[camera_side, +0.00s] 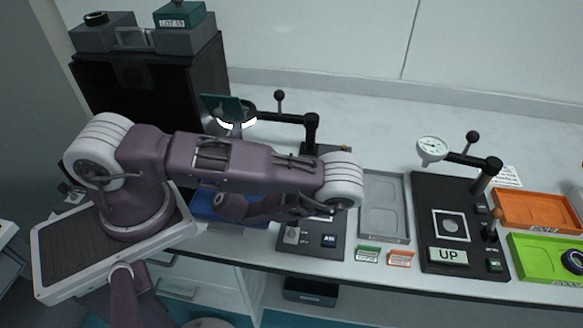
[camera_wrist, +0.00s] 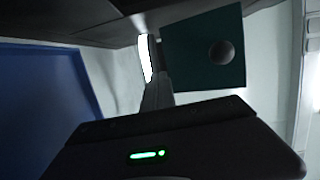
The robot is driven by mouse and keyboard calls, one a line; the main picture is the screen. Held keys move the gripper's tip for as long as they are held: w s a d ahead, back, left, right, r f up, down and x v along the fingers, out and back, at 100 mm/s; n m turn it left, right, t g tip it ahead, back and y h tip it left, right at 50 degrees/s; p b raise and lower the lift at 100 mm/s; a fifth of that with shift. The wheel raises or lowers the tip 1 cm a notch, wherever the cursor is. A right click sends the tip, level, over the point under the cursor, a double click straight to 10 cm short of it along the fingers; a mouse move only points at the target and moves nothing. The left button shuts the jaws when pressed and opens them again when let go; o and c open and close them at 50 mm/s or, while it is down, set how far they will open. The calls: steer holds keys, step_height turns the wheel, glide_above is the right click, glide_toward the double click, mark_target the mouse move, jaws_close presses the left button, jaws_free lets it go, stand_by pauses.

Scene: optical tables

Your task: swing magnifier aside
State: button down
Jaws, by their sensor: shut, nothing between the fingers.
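The magnifier's lit ring (camera_side: 237,124) is in the side view at the left end of a black swing arm (camera_side: 280,117). The arm reaches left from a black post (camera_side: 311,130) and carries a ball knob (camera_side: 279,96). A dark teal plate (camera_side: 221,106) stands by the ring; it also shows in the wrist view (camera_wrist: 195,60), with a round knob, beside a bright white strip (camera_wrist: 146,58). My gripper (camera_wrist: 157,88) is shut and empty in the wrist view, its fingers close to the plate's left edge. Contact cannot be told. My arm largely hides the gripper in the side view.
A blue tray (camera_side: 210,208) lies below my arm. A dark cabinet (camera_side: 150,95) stands behind at left. The rear table strip is clear.

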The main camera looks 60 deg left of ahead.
steer(key=shift+w+a, duration=0.25)
steer(key=shift+a, duration=0.4)
steer(key=v, duration=0.8)
steer(key=shift+w, duration=0.1)
steer(key=shift+r, duration=2.5)
